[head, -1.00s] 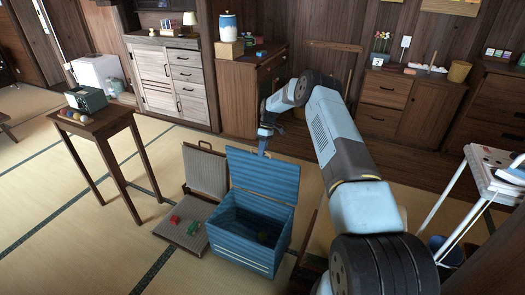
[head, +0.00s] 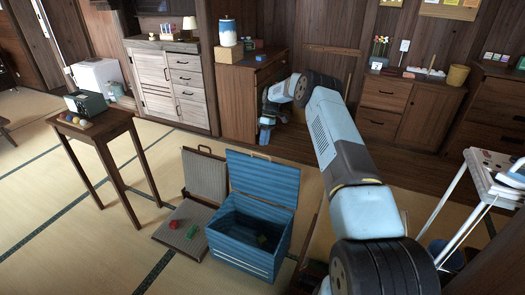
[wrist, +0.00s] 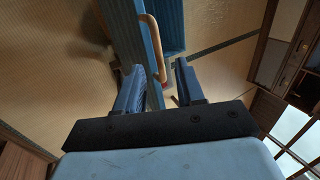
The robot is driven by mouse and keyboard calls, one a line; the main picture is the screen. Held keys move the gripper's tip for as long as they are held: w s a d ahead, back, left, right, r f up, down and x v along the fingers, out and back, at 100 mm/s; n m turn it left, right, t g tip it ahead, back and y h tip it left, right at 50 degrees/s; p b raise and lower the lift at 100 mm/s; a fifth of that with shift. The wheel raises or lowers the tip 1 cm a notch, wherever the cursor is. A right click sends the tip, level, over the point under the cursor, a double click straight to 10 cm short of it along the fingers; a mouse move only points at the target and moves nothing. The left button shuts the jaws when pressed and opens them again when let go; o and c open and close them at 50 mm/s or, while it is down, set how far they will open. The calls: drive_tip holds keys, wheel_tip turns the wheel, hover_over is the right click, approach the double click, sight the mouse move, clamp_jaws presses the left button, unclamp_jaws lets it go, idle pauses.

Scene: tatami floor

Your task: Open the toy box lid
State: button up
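The blue toy box (head: 240,252) stands on the tatami floor. Its slatted blue lid (head: 262,182) is raised, standing open at the back of the box, with a wooden handle (head: 262,156) on its top edge. A green-yellow item (head: 262,240) lies inside the box.
A grey open case (head: 205,178) with a red block (head: 174,225) and a green block (head: 192,231) sits left of the box. A small wooden table (head: 92,127) stands further left. Wooden cabinets line the back wall. A white trolley (head: 490,180) is at right.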

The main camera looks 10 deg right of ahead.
drive_tip(key=v, duration=0.6)
drive_tip(key=shift+r, duration=0.2)
drive_tip(key=shift+w+d, duration=0.1)
drive_tip(key=shift+d, duration=0.05)
